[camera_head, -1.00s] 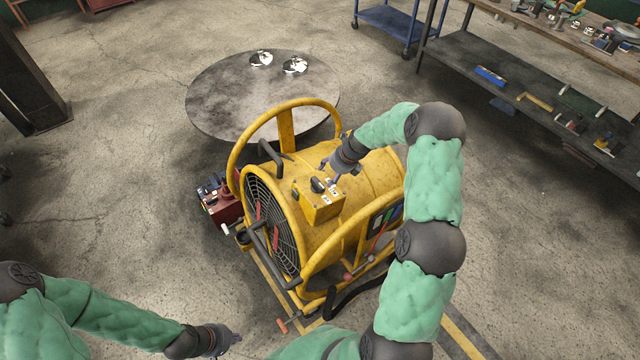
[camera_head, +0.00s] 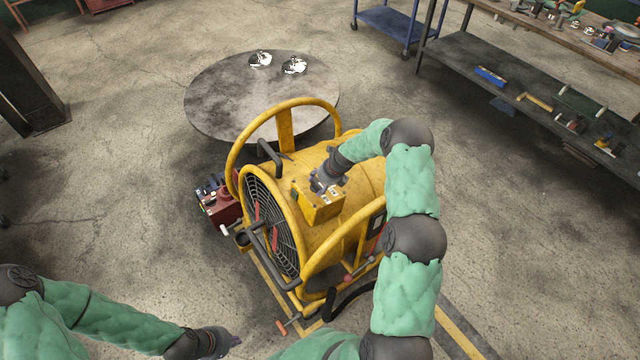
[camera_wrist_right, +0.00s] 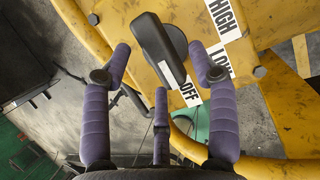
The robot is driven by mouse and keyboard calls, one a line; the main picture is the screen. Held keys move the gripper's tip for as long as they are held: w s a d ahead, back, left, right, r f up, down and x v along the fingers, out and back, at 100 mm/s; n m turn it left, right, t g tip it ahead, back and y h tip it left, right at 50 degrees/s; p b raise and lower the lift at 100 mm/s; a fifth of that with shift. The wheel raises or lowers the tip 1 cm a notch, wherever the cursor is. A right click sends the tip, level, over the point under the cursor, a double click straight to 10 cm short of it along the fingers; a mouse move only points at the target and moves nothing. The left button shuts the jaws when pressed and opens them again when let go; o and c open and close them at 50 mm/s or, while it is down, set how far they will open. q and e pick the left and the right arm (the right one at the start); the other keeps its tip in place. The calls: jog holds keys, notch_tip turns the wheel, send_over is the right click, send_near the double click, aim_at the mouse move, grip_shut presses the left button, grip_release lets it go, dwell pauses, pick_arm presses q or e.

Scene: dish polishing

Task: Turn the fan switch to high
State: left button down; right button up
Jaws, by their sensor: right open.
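The fan switch (camera_wrist_right: 152,38) is a dark knob on the yellow control box (camera_head: 320,207) of the yellow fan (camera_head: 352,185). In the right wrist view, white labels reading HIGH (camera_wrist_right: 222,14), LOW (camera_wrist_right: 219,61) and OFF (camera_wrist_right: 191,93) lie around it. The white line on the knob points toward OFF. My right gripper (camera_wrist_right: 160,62) is open, its purple fingers spread either side of the knob with visible gaps. In the head view, this gripper (camera_head: 317,186) covers much of the switch. My left gripper (camera_head: 236,342) hangs low at the front left; its finger opening is unclear.
A round metal table (camera_head: 215,100) with two shiny pieces stands behind the fan. A red machine (camera_head: 222,205) sits left of the fan. A workbench (camera_head: 520,60) with a loaded shelf is at the upper right. The yellow fan frame surrounds the box.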

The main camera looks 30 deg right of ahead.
jog(key=c, duration=1.1)
jog(key=shift+c, duration=0.2)
